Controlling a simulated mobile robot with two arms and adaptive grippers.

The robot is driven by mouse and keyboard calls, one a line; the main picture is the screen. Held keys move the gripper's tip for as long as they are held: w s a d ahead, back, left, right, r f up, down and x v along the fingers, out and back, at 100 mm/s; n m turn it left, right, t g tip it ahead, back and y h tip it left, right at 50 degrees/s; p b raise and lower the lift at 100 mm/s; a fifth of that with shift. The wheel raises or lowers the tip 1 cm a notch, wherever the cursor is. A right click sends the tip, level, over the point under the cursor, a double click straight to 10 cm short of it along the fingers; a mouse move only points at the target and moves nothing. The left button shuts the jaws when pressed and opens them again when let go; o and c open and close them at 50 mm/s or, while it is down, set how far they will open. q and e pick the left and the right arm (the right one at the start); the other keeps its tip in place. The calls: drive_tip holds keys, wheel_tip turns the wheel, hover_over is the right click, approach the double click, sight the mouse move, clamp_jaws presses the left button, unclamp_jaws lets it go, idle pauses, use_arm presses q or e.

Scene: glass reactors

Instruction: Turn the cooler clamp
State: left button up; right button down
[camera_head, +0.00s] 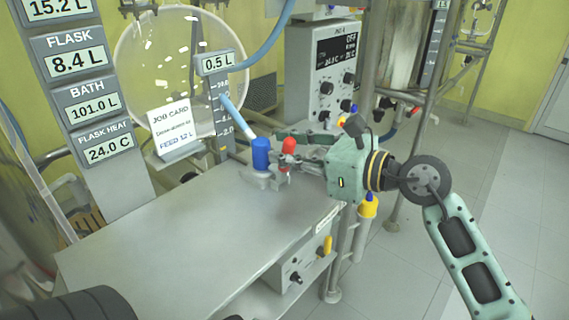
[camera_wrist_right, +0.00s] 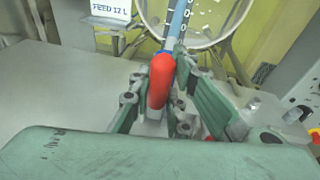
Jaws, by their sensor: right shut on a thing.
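A red handle (camera_head: 289,145) stands upright on a small metal fitting at the far right edge of the grey bench. I cannot tell for sure that it is the cooler clamp. My right gripper (camera_head: 286,155) reaches in from the right and is shut on the red handle. In the right wrist view the red handle (camera_wrist_right: 160,82) lies between the two green fingers of the right gripper (camera_wrist_right: 164,98). The fingers hide part of the fitting. My left gripper is not in view.
A blue cylinder (camera_head: 260,153) with a pale tube stands just left of the handle. The grey bench top (camera_head: 190,235) is clear. A job card (camera_head: 172,130), a level gauge (camera_head: 217,65) and a large glass vessel (camera_head: 150,60) stand behind. A control box (camera_head: 335,70) stands at the back right.

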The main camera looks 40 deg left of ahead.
idle(0.3)
drive_tip(key=c, duration=1.6)
unclamp_jaws()
drive_tip(key=shift+c, duration=0.2)
drive_tip(key=shift+d, duration=0.1)
drive_tip(key=d+r, duration=0.1)
drive_tip(key=d, duration=1)
drive_tip(key=shift+w+d+r, duration=0.35)
drive_tip(key=shift+w+d, duration=0.05)
